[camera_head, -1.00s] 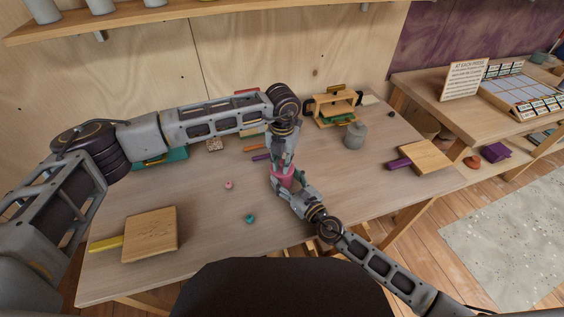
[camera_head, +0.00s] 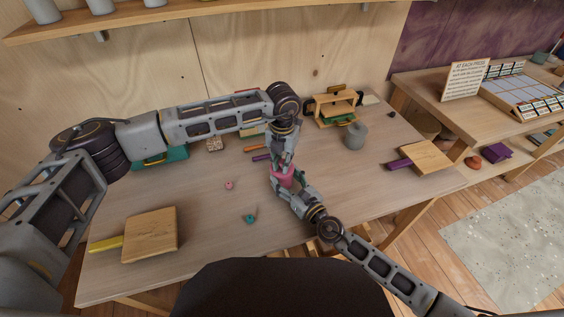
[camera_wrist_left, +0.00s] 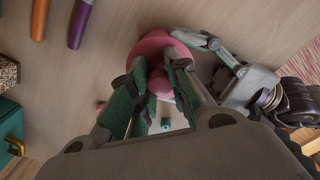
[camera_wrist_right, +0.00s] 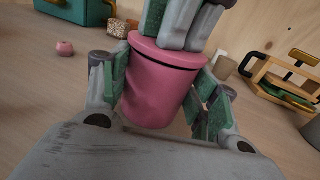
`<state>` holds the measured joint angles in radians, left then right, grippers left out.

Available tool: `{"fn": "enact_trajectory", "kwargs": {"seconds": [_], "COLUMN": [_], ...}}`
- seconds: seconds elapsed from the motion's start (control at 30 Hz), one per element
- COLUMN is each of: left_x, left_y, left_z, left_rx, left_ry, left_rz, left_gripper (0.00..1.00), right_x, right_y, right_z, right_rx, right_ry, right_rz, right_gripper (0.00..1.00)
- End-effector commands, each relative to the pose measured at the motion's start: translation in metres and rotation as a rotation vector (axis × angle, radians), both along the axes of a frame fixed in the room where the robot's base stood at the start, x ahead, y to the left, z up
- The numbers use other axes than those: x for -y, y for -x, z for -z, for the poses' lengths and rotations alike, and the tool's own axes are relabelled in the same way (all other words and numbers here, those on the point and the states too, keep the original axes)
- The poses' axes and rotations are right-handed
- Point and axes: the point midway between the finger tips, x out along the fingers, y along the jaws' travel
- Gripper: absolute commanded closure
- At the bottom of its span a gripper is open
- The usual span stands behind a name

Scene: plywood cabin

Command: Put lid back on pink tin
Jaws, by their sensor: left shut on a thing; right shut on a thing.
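The pink tin (camera_wrist_right: 152,95) stands upright in the right wrist view, with its pink lid (camera_wrist_right: 165,52) on its mouth. A thin dark line shows between lid and body, so I cannot tell whether the lid is fully seated. My left gripper (camera_wrist_left: 158,82) is shut on the lid from above, at its knob. My right gripper (camera_wrist_right: 160,105) is shut around the tin's body, with one finger on each side. In the head view the tin (camera_head: 284,178) is partly hidden between both grippers.
A wooden board (camera_head: 152,234) lies at front left and another (camera_head: 426,155) at right. A grey pot (camera_head: 355,136) and a small wooden rack (camera_head: 335,108) stand behind. A pink bead (camera_head: 229,184) and a teal one (camera_head: 250,218) lie left of the tin.

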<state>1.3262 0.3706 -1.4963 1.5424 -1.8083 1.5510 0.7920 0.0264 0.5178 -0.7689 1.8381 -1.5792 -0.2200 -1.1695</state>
Motion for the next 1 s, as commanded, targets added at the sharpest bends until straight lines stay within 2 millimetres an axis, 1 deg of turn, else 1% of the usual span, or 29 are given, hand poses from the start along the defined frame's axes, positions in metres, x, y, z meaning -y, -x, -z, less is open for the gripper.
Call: {"fn": "enact_trajectory", "kwargs": {"seconds": [0.57,1.0], "left_x": [0.0008,0.0008], "left_y": [-0.0004,-0.0004], "left_z": [-0.0053,-0.0054], "left_rx": [0.003,0.003], "left_ry": [0.004,0.004], "left_rz": [0.0,0.0], "left_gripper": [1.0,1.0], "right_x": [0.0006,0.0006], "right_y": [-0.0003,-0.0003], "right_z": [0.0003,0.0004], "right_rx": [-0.001,-0.001], "right_ry": [0.001,0.001], "right_rz": [0.001,0.001], "right_gripper": [0.82,0.82]}}
